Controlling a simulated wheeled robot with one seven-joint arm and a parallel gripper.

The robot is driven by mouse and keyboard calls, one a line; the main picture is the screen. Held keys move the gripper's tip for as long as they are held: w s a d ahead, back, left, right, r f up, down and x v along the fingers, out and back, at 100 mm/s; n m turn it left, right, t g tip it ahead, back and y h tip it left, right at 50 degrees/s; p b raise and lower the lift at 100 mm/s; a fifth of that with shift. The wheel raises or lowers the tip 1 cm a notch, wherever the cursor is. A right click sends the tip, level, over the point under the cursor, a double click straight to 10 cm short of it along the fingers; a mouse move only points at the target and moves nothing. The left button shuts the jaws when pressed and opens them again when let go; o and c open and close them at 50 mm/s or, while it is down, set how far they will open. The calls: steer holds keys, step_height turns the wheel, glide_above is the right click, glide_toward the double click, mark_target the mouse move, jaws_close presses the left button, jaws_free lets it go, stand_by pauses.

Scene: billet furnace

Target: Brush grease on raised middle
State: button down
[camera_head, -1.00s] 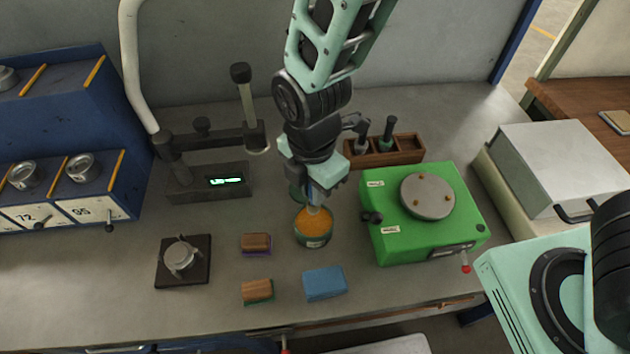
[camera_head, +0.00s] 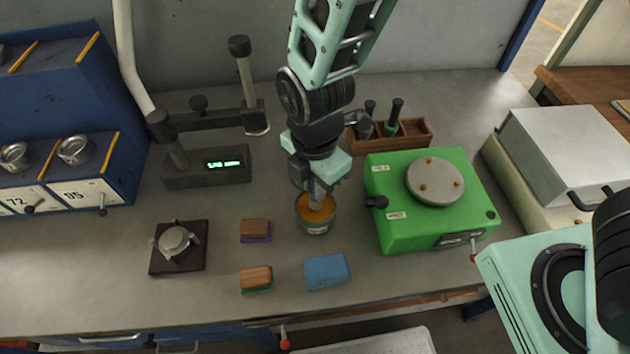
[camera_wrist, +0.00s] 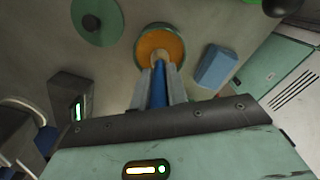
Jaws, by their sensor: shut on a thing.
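My gripper (camera_head: 313,186) is shut on a brush with a blue handle (camera_wrist: 158,88). It points down over an open tin (camera_head: 316,228) of orange grease (camera_wrist: 160,42). The brush end is at the grease, and its bristles are hidden. A round metal piece (camera_head: 174,241) with a raised middle sits in a small clamp on a dark square plate (camera_head: 163,265), at the left front of the bench. A green disc with a dark knob (camera_wrist: 97,20), perhaps the tin's lid, lies beside the tin.
A green box (camera_head: 392,236) with a grey disc on top stands right of the tin. Two wooden-backed blocks (camera_head: 255,228) (camera_head: 256,277) and a blue block (camera_head: 326,271) lie in front. A stand with a lit display (camera_head: 208,168) is behind left; a wooden rack (camera_head: 416,137) is behind right.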

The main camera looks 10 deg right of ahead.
steer(key=shift+f+b, duration=0.4)
steer(key=shift+f, duration=0.2)
stand_by(1.5)
steer(key=shift+r+p, duration=3)
steer(key=shift+r, duration=0.6)
